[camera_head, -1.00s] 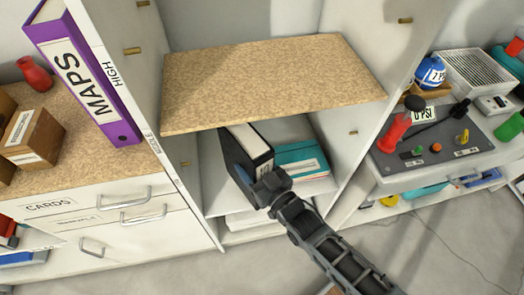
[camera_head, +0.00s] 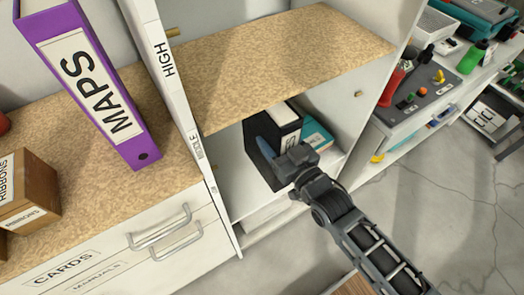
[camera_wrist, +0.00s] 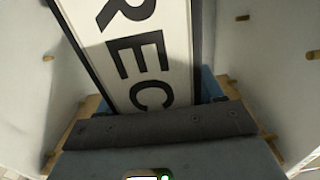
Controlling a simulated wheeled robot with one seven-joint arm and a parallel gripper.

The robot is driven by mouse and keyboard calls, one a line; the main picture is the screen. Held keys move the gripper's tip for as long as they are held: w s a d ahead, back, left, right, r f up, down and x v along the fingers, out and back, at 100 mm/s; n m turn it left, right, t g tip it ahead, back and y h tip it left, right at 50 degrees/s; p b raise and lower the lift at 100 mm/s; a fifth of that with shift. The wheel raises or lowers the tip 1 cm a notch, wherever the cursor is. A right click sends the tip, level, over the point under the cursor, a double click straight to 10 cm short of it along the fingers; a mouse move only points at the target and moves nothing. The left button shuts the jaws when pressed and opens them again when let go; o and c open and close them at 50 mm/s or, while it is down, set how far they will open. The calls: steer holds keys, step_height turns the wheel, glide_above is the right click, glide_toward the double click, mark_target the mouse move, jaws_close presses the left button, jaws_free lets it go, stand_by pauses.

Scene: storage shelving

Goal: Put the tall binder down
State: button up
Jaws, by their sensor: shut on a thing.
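The tall binder is black with a white spine label (camera_wrist: 135,50) that reads "REC" in the wrist view, its rest cut off. In the head view the black binder (camera_head: 288,119) stands roughly upright inside the shelf bay, below the speckled board. My gripper (camera_head: 270,152) reaches into the bay from the front right and is shut on the binder; one blue finger lies along its side. In the wrist view the gripper body hides the binder's lower end. I cannot tell whether its bottom touches the white lower shelf (camera_head: 236,192).
A speckled shelf board (camera_head: 290,60) is close above. A teal box or binder (camera_head: 318,135) lies just right of the black binder. White side panels bound the bay. Lower shelf space left of the binder is free.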

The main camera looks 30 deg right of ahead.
step_height(320, 180, up, 3)
steer(key=d+b, duration=0.3)
steer(key=b, duration=0.2)
steer(key=w+a+f, duration=0.6)
steer(key=a+f, duration=0.3)
steer(key=f, duration=0.1)
steer(key=shift+f, duration=0.2)
steer(key=shift+a, duration=0.1)
steer(key=shift+f+b, duration=0.15)
steer(key=shift+b, duration=0.25)
steer(key=o, duration=1.5)
steer(key=shift+c, duration=0.2)
